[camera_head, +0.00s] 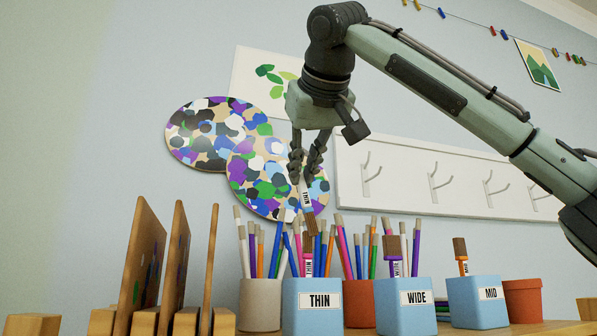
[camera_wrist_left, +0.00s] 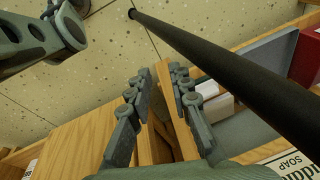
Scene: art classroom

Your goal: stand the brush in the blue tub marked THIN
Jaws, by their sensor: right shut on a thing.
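My right gripper (camera_head: 307,160) is shut on a brush (camera_head: 306,199) labelled THIN, above the tubs. The brush is held nearly upright with its brown bristles pointing down. The blue tub marked THIN (camera_head: 319,318) stands below it, with a pink-handled THIN brush (camera_head: 308,264) standing in it, bristles up. The held brush's bristles overlap that brush's top in the picture; I cannot tell whether they touch. In the left wrist view my left gripper (camera_wrist_left: 157,88) is open, its fingers apart over wooden pieces.
Blue tubs marked WIDE (camera_head: 404,318) and MID (camera_head: 478,310) stand to the right, each with a brush. A beige pot (camera_head: 260,305) and terracotta pots hold coloured pencils behind. Wooden boards (camera_head: 146,265) stand at left. A dark pole (camera_wrist_left: 215,60) crosses the left wrist view.

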